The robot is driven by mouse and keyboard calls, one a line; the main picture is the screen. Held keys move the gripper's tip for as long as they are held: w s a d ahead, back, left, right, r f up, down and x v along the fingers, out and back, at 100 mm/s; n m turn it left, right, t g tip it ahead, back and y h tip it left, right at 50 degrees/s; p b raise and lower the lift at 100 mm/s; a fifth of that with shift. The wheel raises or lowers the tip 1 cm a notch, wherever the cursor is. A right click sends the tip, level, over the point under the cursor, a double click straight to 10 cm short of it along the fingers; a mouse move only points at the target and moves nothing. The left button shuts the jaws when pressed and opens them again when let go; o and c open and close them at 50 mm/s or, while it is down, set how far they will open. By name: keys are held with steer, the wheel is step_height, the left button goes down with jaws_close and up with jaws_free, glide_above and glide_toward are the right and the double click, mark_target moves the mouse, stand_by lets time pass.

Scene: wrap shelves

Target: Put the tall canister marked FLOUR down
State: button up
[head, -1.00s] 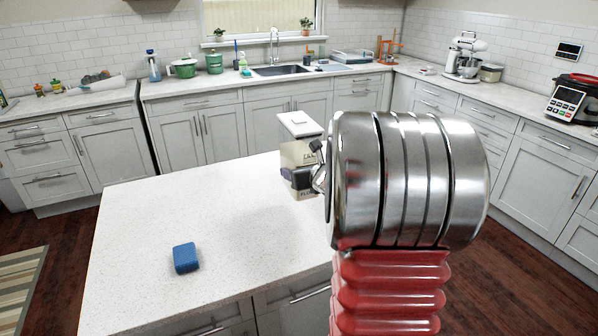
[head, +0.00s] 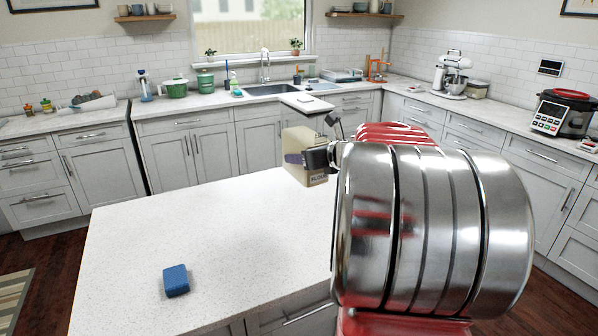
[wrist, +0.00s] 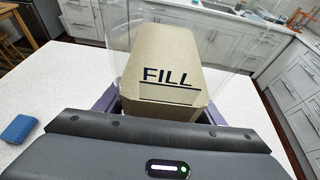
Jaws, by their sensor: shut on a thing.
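The tall canister marked FLOUR (head: 299,152) has clear walls, tan contents and a white lid (head: 305,102). It is roughly upright at the far right of the white island in the head view. The wrist view shows its tan contents (wrist: 168,55) with a FILL mark close in front. My gripper (head: 318,160) is shut on the canister from the right. The canister's base shows against the island's far edge, and I cannot tell its exact height above the top.
The white island top (head: 190,235) is largely clear. A blue sponge (head: 176,281) lies near its front left. A counter with a sink (head: 275,90) runs behind, beyond a floor gap. My arm hides the island's right side.

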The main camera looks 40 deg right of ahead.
steer(key=s+r, duration=0.2)
steer(key=r, duration=0.1)
steer(key=s+r+n+y, duration=0.1)
steer(key=s+r, duration=0.2)
steer(key=r, duration=0.1)
steer(key=s+r+n+y, duration=0.1)
steer(key=s+r, duration=0.2)
steer(key=shift+s+a+r+t, duration=0.1)
steer(key=shift+r+t, duration=0.05)
steer(key=shift+t, duration=0.15)
steer(key=n+y, duration=0.1)
glide_toward(326, 128)
steer(key=s+a, duration=0.2)
steer(key=a, duration=0.1)
steer(key=shift+s+r, duration=0.25)
steer(key=shift+r, duration=0.15)
steer(key=shift+w+a, duration=0.1)
steer(key=shift+a, duration=0.05)
